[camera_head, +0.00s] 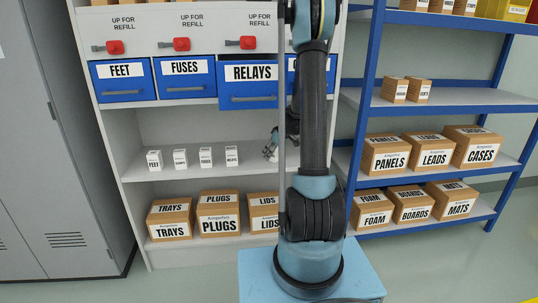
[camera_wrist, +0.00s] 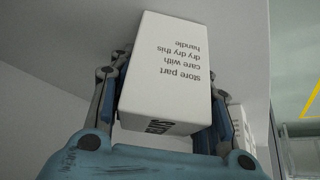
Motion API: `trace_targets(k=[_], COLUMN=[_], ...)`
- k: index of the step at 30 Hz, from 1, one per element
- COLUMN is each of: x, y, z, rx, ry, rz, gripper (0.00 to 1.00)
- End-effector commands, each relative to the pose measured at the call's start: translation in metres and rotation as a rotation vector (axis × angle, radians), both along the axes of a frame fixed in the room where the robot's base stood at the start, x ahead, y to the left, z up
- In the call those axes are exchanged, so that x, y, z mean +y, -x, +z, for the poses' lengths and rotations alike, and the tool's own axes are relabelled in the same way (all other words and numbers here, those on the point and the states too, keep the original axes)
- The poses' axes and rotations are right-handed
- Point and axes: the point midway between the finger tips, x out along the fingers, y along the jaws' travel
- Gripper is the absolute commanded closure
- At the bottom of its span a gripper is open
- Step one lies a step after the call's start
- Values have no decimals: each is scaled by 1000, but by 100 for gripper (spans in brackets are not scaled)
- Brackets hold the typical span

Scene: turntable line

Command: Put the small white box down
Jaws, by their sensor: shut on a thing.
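A small white box (camera_wrist: 165,75) is between the fingers of my gripper (camera_wrist: 165,110) in the wrist view. The gripper is shut on it. Its printed text is upside down in that view, and the bold label at its lower edge is only partly visible. In the head view my gripper (camera_head: 271,147) is over the shelf (camera_head: 200,170) with the small boxes, at its right side. My arm hides part of that area, and I cannot make out the held box there. I cannot tell whether the box touches the shelf.
Several small white boxes (camera_head: 205,157) stand in a row left of my gripper. Another white box (camera_wrist: 238,125) shows behind the right finger. The relays drawer (camera_head: 249,91) above juts out. Brown cartons (camera_head: 219,226) fill the shelf below. A blue rack (camera_head: 370,90) stands at right.

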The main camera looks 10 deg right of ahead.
Motion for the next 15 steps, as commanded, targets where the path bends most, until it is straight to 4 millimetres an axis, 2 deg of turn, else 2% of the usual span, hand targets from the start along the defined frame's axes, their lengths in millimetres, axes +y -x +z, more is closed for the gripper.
trace_targets(k=[5, 6, 8, 15], x=[0, 0, 0, 0], y=[0, 0, 0, 0], z=[-1, -1, -1, -1], rx=[0, 0, 0, 0], ry=[0, 0, 0, 0], rz=[0, 0, 0, 1], gripper=[83, 49, 36, 36])
